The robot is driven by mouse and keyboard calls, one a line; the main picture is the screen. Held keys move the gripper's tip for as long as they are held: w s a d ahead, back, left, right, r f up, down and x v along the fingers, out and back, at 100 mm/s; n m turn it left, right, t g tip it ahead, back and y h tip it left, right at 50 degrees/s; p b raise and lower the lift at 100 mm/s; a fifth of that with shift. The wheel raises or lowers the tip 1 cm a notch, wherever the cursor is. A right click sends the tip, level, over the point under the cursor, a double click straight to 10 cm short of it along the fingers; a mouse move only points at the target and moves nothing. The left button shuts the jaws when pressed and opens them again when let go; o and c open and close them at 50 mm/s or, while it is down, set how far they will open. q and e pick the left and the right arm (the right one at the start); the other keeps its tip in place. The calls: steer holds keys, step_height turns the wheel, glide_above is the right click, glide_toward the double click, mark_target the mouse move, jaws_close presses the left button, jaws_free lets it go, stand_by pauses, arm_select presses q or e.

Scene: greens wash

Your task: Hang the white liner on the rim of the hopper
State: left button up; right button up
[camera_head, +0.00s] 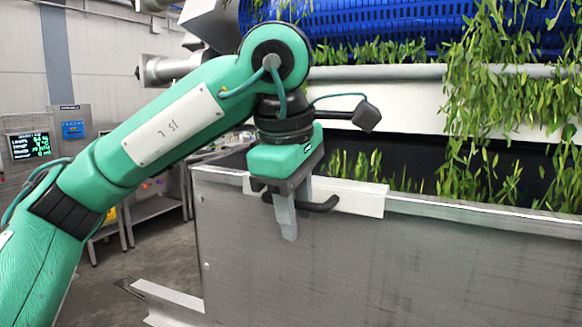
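The hopper (400,270) is a large grey metal bin filling the lower right. The white liner (362,199) shows as a pale strip lying along the hopper's rim near its left corner. A black handle (322,205) sits at the front of the strip. My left gripper (287,212) points down at this handle. One finger covers part of the handle and the other shows just behind it. I cannot tell whether the fingers are closed on it. The gripper and wrist hide part of the liner. My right gripper is not in view.
Green leaves (500,120) hang from a blue perforated drum (365,18) above the hopper. A white-grey rail (420,120) runs behind the rim. A metal table (152,207) and a display screen (30,146) stand at the left. Some floor there is open.

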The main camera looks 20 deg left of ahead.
arm_select(q)
steer(key=v, duration=1.3)
steer(key=shift+r+b, duration=0.2)
steer(key=shift+b, duration=0.25)
steer(key=shift+s+a, duration=0.1)
